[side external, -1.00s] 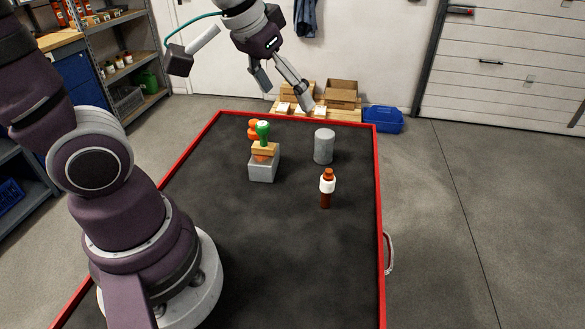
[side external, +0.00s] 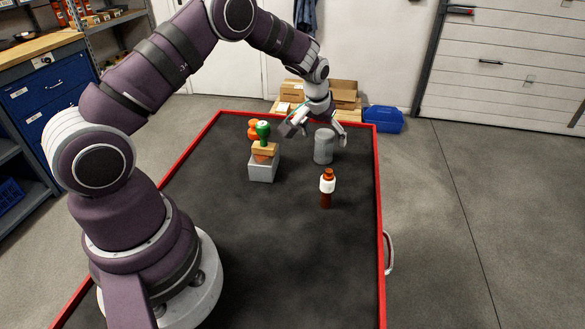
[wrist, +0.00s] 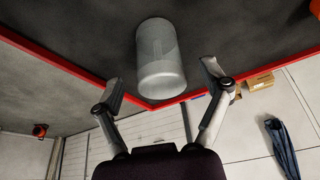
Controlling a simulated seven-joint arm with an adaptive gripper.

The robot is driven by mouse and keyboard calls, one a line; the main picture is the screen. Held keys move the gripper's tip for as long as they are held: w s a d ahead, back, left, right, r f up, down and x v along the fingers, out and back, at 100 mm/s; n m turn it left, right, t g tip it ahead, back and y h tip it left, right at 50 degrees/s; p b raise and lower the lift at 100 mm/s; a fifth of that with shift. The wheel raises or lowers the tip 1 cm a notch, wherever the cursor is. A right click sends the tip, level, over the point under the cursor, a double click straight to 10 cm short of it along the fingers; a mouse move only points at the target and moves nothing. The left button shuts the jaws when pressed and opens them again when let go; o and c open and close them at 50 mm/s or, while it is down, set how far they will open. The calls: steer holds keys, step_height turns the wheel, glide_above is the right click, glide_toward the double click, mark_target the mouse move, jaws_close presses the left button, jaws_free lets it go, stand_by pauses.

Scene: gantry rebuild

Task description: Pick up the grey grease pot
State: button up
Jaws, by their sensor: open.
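The grey grease pot (side external: 323,147) stands upright on the dark table top near the far right corner. In the wrist view the pot (wrist: 160,55) is ahead of the fingers, near the picture's middle. My gripper (side external: 316,133) is at the pot's far upper side, fingers apart. In the wrist view my gripper (wrist: 163,82) is open, one finger to each side of the pot's line. Neither finger visibly touches the pot, and nothing is held.
A brown bottle with a white label (side external: 327,188) stands in front of the pot. To the left, a grey block (side external: 263,168) carries a wooden piece and a green-topped object (side external: 263,131). A red rim (side external: 377,200) edges the table (side external: 260,250). The front of the table is clear.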

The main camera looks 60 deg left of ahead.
steer(key=shift+x, duration=0.9)
steer(key=shift+r, duration=0.1)
steer(key=c, duration=1.3)
